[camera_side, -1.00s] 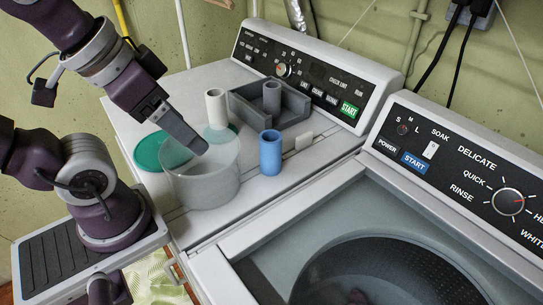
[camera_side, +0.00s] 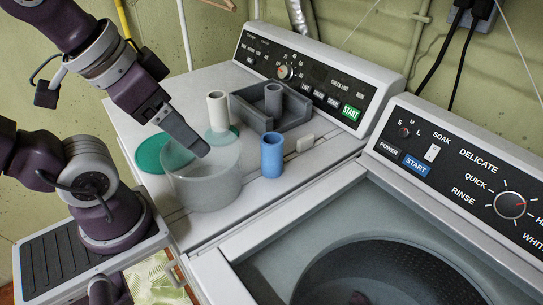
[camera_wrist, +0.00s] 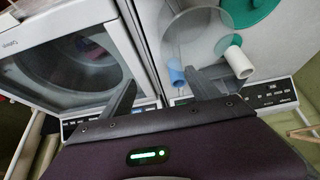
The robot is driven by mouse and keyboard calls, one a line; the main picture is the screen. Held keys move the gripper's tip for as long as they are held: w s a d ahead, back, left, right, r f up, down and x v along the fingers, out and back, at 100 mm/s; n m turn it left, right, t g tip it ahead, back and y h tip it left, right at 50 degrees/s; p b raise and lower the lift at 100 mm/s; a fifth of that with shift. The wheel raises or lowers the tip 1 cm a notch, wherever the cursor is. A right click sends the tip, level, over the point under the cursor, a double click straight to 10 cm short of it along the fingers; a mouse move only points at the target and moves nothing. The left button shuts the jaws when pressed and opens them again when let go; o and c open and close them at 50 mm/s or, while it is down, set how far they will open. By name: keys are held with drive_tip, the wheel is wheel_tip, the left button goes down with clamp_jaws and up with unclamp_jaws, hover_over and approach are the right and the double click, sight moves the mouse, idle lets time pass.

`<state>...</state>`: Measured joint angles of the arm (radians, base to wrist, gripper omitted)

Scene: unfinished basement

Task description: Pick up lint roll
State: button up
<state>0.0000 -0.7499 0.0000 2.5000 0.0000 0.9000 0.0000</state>
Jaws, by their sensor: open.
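Three short rolls stand on the top of the left machine. A white roll (camera_side: 218,111) is at the back, a blue roll (camera_side: 271,155) is nearer the front, and a grey roll (camera_side: 273,99) stands in a grey tray (camera_side: 292,117). I cannot tell for certain which is the lint roll. The wrist view also shows the white roll (camera_wrist: 238,61) and part of the blue roll (camera_wrist: 176,72). My gripper (camera_side: 203,149) is open and empty, with its tip at the clear container (camera_side: 203,187) in the side view; its fingers (camera_wrist: 160,79) are spread apart in the wrist view.
A green lid (camera_side: 150,152) lies beside the clear container. The machine's control panel (camera_side: 300,75) rises behind the tray. A second machine with an open drum (camera_side: 390,262) stands at the right.

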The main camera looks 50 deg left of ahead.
wheel_tip(320, 180, up, 5)
drive_tip(key=m+t+y, duration=0.2)
drive_tip(key=m+y, duration=1)
drive_tip(key=m, duration=1.3)
hover_over(273, 155)
drive_tip(key=s+d, duration=0.2)
drive_tip(key=d, duration=0.2)
drive_tip(key=f, duration=0.2)
drive_tip(key=shift+n+g, duration=0.3)
drive_tip(key=shift+n, duration=0.1)
drive_tip(key=f, duration=1.8)
drive_tip(key=shift+s+a, duration=0.15)
drive_tip(key=shift+a, duration=0.05)
drive_tip(key=shift+h, duration=0.3)
drive_tip(key=x, duration=0.7)
drive_tip(key=shift+a+r, duration=0.1)
drive_tip(key=shift+r, duration=0.05)
drive_tip(key=c, duration=1.4)
wheel_tip(273, 155, up, 10)
drive_tip(key=shift+r, duration=0.1)
